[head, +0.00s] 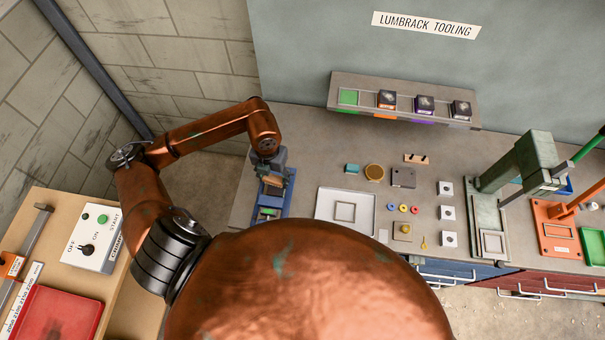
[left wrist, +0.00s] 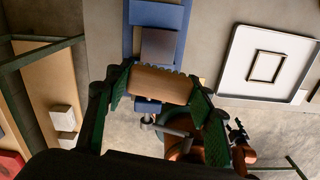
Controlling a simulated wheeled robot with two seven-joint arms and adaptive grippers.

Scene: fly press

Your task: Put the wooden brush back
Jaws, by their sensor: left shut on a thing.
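My left gripper (head: 272,181) is above the left end of the bench. In the left wrist view its green fingers (left wrist: 163,95) are shut on a light wooden block, the wooden brush (left wrist: 160,84). The brush lies crosswise between the fingers. In the head view only a small part of the brush (head: 272,188) shows under the wrist. A blue fixture (head: 288,192) is right below and beside the gripper. Whether the brush touches it, I cannot tell. A small dark form that looks like my right gripper (left wrist: 238,131) shows in the left wrist view; its jaws are unclear.
A white tray (head: 326,192) with a square frame stands right of the blue fixture. A shelf (head: 360,82) with a green slot and several dark blocks is at the back. Small parts lie between.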

